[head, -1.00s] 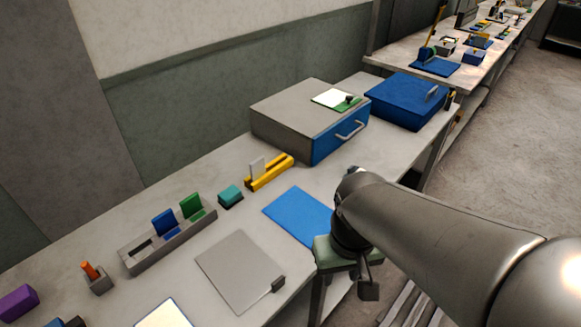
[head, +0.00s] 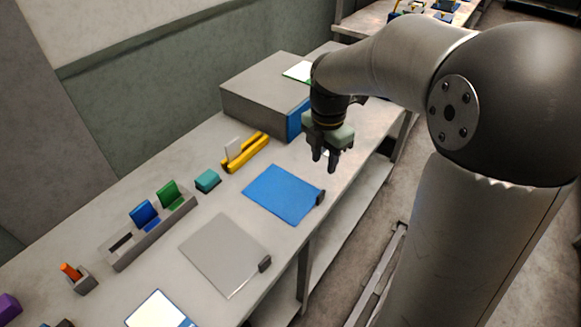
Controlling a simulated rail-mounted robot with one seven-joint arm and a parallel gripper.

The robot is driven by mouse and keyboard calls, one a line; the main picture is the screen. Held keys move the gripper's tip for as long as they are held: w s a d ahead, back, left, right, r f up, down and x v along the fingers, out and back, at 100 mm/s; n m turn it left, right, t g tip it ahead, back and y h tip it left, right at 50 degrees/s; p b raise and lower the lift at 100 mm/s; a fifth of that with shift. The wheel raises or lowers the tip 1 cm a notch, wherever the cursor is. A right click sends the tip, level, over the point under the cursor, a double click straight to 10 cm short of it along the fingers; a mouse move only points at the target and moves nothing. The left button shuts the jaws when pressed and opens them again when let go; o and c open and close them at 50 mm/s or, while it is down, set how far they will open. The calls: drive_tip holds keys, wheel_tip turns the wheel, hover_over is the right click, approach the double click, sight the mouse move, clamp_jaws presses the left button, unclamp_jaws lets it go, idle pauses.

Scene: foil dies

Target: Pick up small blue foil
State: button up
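A flat blue sheet (head: 280,193) lies on the workbench, with a small dark block (head: 320,198) at its right corner. A smaller upright blue piece (head: 145,213) stands in a grey slotted rack (head: 125,250) beside a green piece (head: 169,191). I cannot tell for certain which of the blue things is the small blue foil. My gripper (head: 325,164) hangs pointing down above and right of the flat blue sheet, beyond its far edge. Its fingers look apart, with nothing between them. It is apart from both blue things.
A grey sheet (head: 222,255) with a dark block lies nearer. A yellow holder (head: 247,153), a teal block (head: 207,181) and an orange-topped holder (head: 78,277) stand along the bench. A grey box (head: 262,92) with a blue front is behind my gripper.

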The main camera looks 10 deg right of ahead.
drive_tip(key=w+n, duration=0.2)
drive_tip(key=p, duration=0.1)
hover_over(318, 196)
drive_tip(key=shift+n, duration=0.4)
drive_tip(key=f, duration=0.8)
drive_tip(key=s+f, duration=0.1)
drive_tip(key=f, duration=0.3)
drive_tip(key=shift+d, duration=0.15)
drive_tip(key=shift+w+f+p, duration=0.25)
drive_tip(key=shift+f+p, duration=0.2)
drive_tip(key=shift+f, duration=0.95)
drive_tip(key=shift+w+f+p, duration=0.2)
drive_tip(key=shift+f+p, duration=0.25)
drive_tip(key=shift+f, duration=0.9)
drive_tip(key=shift+c, duration=0.2)
clamp_jaws()
